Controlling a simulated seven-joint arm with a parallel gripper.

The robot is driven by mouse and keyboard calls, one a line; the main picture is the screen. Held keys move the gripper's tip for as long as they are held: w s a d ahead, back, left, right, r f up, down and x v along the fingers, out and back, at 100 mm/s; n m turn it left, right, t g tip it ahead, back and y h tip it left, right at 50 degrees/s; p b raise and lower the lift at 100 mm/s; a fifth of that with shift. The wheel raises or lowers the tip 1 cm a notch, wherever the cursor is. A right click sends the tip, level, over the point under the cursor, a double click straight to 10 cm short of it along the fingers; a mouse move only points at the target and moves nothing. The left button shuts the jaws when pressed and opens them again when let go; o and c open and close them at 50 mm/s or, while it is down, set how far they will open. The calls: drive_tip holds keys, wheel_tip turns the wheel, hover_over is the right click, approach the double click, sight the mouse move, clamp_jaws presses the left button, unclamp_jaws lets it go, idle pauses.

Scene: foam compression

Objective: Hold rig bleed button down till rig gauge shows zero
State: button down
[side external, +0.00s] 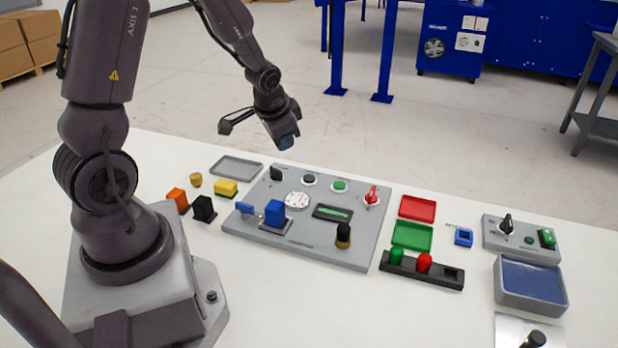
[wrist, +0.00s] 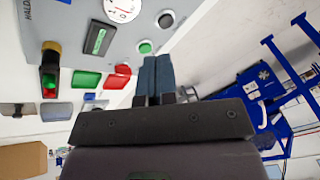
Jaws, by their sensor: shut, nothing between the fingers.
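The grey rig panel (side external: 308,249) lies flat on the white table. Its round white gauge (side external: 297,200) also shows in the wrist view, cut off at the top edge (wrist: 122,9); I cannot read its needle. Right of the gauge's far side are a black round button (side external: 309,180) and a green round button (side external: 339,186). In the wrist view they are the black button (wrist: 165,20) and green button (wrist: 145,47). Labels are too small to tell which is the bleed button. My gripper (side external: 286,143) is shut and empty, in the air above the panel's far side, touching nothing.
The panel also carries a red switch (side external: 371,197), a black knob (side external: 277,174), a dark display (side external: 333,213), a blue block (side external: 271,212) and a black-topped post (side external: 343,237). Red (side external: 418,208) and green (side external: 412,236) trays lie right. Loose blocks lie left.

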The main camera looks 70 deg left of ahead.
drive_tip(key=w+a+f+m+t, duration=0.2)
drive_tip(key=w+a+f, duration=0.1)
drive_tip(key=a+f, duration=0.15)
wheel_tip(320, 180, up, 2)
drive_tip(key=m+t, duration=0.3)
hover_over(310, 179)
drive_tip(key=shift+a+r, duration=0.1)
drive_tip(key=shift+f, duration=4.45)
drive_tip(key=shift+f, duration=0.15)
drive_tip(key=shift+f, duration=0.25)
